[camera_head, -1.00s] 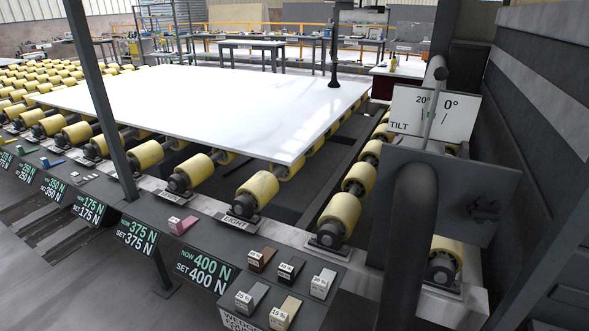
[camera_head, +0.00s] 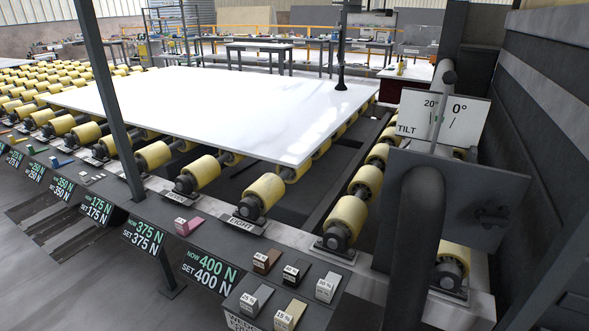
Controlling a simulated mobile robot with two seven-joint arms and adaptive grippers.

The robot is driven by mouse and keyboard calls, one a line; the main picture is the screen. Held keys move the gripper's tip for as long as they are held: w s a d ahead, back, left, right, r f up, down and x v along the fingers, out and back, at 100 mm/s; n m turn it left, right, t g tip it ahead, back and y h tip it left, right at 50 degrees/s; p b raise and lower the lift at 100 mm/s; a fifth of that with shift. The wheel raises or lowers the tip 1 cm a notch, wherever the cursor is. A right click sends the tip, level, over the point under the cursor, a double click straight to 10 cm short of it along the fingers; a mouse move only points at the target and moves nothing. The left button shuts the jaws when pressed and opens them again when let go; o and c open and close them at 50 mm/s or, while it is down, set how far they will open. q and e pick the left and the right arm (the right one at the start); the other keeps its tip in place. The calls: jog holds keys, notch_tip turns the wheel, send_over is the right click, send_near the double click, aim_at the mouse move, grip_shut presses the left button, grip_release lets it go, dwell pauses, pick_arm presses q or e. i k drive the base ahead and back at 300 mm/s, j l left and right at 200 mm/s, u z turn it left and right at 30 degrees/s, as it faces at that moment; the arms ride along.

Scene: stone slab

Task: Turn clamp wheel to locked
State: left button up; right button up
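No clearly recognisable clamp wheel shows in the head view. A grey plate (camera_head: 462,188) stands at the right, with a small dark fitting (camera_head: 497,215) on its right part; I cannot tell whether this fitting is the clamp wheel. A thick dark bent pipe (camera_head: 415,245) stands in front of the plate's left side. A thin grey lever with a round end (camera_head: 448,77) rises above the plate. Behind it, a white tilt gauge (camera_head: 467,112) reads 0°. Neither of my grippers is in view.
A large white slab (camera_head: 220,105) lies on several yellow rollers (camera_head: 264,192). A dark front rail carries force displays (camera_head: 212,268) and several small labelled wedges (camera_head: 327,286). A dark post (camera_head: 110,100) crosses the left. A dark wall (camera_head: 545,120) closes the right side.

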aim_at(491, 216)
jog(key=z, duration=1.35)
